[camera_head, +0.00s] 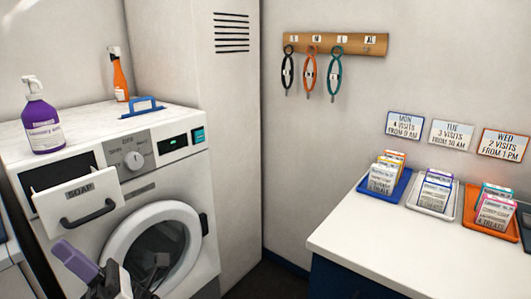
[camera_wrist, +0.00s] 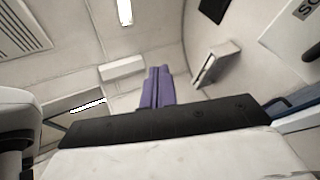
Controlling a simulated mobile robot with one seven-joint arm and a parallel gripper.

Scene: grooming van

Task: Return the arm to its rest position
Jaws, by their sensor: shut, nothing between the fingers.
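My gripper (camera_head: 76,262) is at the lower left of the head view, in front of the washing machine (camera_head: 152,190) and just below its soap drawer (camera_head: 78,203). Its purple fingers are together with nothing between them; they also show closed in the wrist view (camera_wrist: 158,88). The soap drawer stands pulled out, with a dark opening behind its front. Its labelled front shows in part at the upper right corner of the wrist view (camera_wrist: 298,22). Part of my arm shows below the gripper, over the lower left of the round door (camera_head: 150,250).
A white counter (camera_head: 400,238) at right holds blue (camera_head: 374,193), white (camera_head: 424,209) and orange (camera_head: 471,217) trays of packets. Tools hang from a wall rack (camera_head: 335,43).

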